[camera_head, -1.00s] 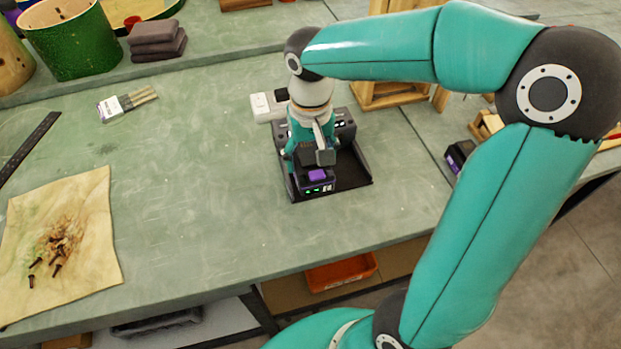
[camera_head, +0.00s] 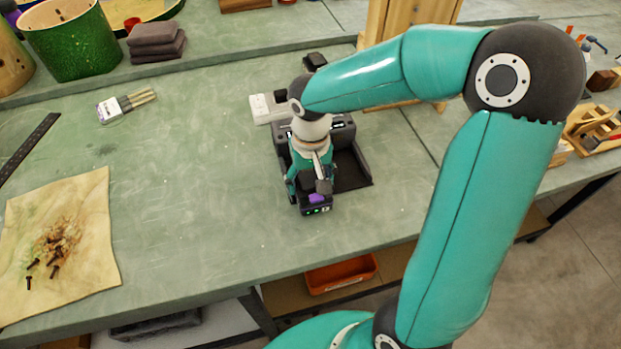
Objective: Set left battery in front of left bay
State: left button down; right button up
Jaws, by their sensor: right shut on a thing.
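The dark charger (camera_head: 352,172) stands mid-bench, and its right bay is empty. The left battery (camera_head: 317,203) is black with a purple patch and small green lights. It sits at the front of the left bay, its front end past the charger's front edge. I cannot tell whether it touches the bench. My right gripper (camera_head: 311,178) reaches down over the left bay and is shut on the battery. The gripper and arm hide most of the left bay. My left gripper is not in view.
A white power strip (camera_head: 268,108) lies behind the charger. A wooden cabinet (camera_head: 410,22) stands further back. A stained cloth with screws (camera_head: 62,245), brushes (camera_head: 126,105) and a dark ruler (camera_head: 28,150) lie left. The bench front of the charger is clear.

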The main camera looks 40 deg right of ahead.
aim_at(311, 180)
jog(key=o, duration=1.5)
jog(key=shift+o, duration=0.2)
notch_tip(311, 180, up, 12)
jog(key=p, duration=0.1)
jog(key=shift+r, duration=0.15)
